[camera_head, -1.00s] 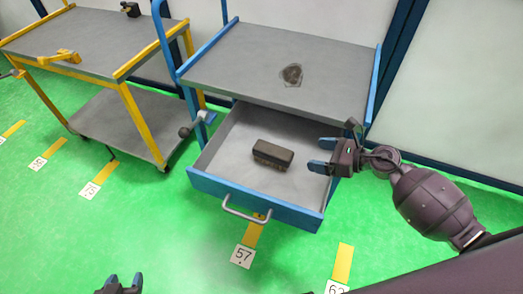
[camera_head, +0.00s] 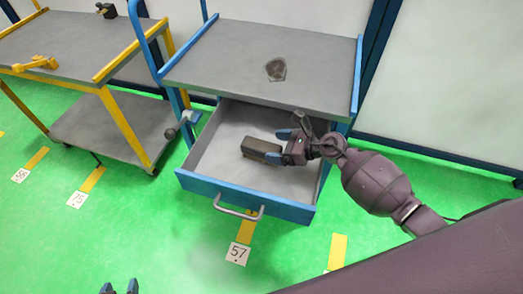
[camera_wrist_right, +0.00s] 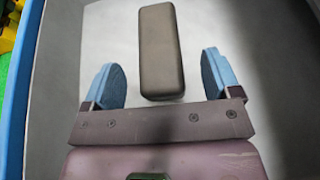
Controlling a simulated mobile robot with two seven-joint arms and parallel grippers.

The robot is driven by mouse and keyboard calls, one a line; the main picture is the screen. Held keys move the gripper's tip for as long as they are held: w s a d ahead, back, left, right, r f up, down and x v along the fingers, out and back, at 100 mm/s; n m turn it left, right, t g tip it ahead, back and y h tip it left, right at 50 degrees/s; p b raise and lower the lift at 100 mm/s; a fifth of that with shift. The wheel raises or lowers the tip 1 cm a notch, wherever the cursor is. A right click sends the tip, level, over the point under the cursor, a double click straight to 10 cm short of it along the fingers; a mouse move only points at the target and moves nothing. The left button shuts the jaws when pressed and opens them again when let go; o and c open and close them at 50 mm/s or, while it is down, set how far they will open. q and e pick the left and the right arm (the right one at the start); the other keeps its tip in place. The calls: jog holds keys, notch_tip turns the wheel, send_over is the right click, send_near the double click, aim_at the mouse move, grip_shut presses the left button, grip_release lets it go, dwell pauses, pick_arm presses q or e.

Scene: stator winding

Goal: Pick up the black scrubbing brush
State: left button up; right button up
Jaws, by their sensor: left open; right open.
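The black scrubbing brush (camera_head: 258,148) lies in the open drawer (camera_head: 215,165) of the blue cart. It is a dark block; in the right wrist view the brush (camera_wrist_right: 161,50) lies lengthwise between and ahead of the two blue fingertips. My right gripper (camera_head: 278,146) is open over the drawer, just right of the brush, its fingers pointing towards it. In the right wrist view the gripper (camera_wrist_right: 163,80) shows a gap on each side of the brush, with no contact visible. My left gripper (camera_head: 119,287) is open and empty at the bottom edge, away from the cart.
The blue cart's grey top (camera_head: 220,70) overhangs the back of the drawer and carries a dark flat piece (camera_head: 275,69). The drawer's front wall and handle (camera_head: 238,213) face the green floor. A yellow cart (camera_head: 100,70) stands at left.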

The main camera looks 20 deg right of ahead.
aim_at(266, 146)
jog(key=x, duration=0.3)
jog(key=shift+a+f, duration=0.1)
jog(key=c, duration=1.1)
